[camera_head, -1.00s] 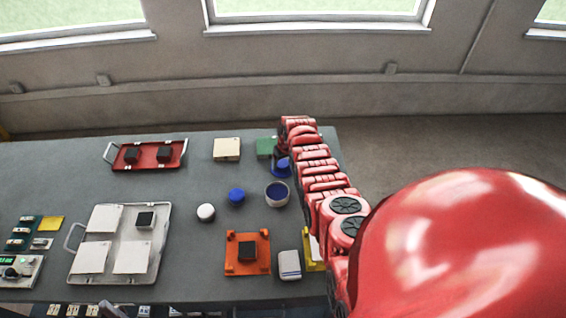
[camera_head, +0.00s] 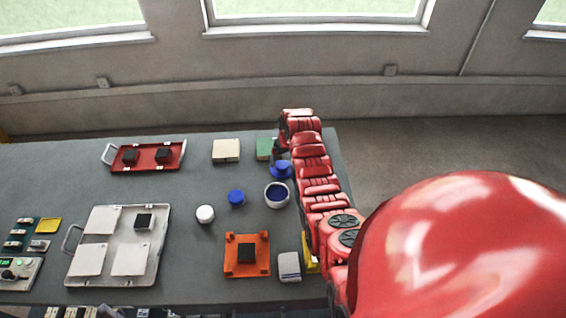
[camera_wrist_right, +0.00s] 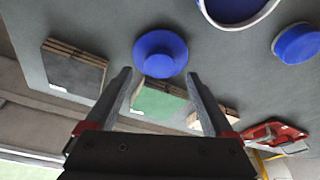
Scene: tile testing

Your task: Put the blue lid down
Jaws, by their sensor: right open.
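The blue lid (camera_head: 281,169), a round disc with a raised knob, lies on the grey table near its right edge, behind the blue-lined bowl. In the right wrist view the lid (camera_wrist_right: 160,54) is just beyond my fingertips, flat and apart from them. My right gripper (camera_wrist_right: 158,76) is open with nothing between its fingers. In the head view it is mostly hidden by my red right arm, beside and behind the lid. My left gripper is not in view.
A white bowl with a blue inside (camera_head: 277,195) is close in front of the lid. A second blue round piece (camera_head: 236,197) and a white round piece (camera_head: 205,214) are to the left. A green block (camera_head: 263,149) and a cream block (camera_head: 226,151) stand behind.

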